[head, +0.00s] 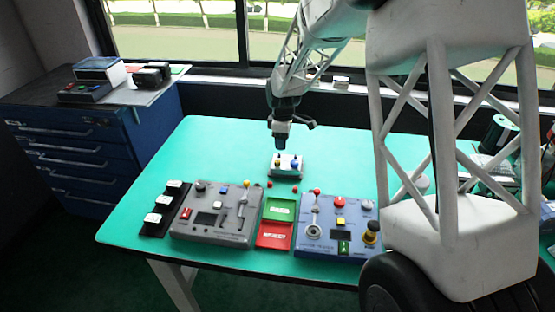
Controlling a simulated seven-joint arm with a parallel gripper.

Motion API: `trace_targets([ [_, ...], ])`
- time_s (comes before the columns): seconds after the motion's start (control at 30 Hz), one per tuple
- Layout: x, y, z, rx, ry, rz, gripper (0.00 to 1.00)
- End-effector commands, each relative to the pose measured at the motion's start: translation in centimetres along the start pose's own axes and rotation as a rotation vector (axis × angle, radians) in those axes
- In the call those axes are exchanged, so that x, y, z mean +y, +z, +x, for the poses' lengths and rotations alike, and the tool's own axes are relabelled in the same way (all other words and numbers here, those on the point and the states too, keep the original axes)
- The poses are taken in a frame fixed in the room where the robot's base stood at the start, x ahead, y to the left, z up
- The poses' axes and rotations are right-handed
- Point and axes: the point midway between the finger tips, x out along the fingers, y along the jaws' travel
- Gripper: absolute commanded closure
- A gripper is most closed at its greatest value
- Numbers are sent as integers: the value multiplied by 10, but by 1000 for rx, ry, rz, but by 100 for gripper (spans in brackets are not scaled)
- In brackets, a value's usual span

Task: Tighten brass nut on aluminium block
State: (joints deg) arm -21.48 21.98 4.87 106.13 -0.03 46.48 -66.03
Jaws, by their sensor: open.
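Threads and exact seating are too small to tell. My gripper (281,146) points down just above and behind the block, apart from the yellowish piece as far as I can see. It is open and appears empty; its fingertips are small and dark here.
In front of the block stand a grey control panel (212,228), green and red trays (275,236) and a blue tester panel (326,243). Small red balls lie between. Three switches (158,218) stand at left. The table (210,150) is clear left of the block.

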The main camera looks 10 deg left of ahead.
Motion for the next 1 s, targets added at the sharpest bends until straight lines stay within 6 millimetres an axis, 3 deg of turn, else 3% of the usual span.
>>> trace_targets([
  [0.23, 10, -18, 20, -3, -8, -60, 49],
  [0.73, 10, -19, 24, -3, -9, -64, 49],
  [1.0, 9, -19, 44, -4, -10, -63, 49],
])
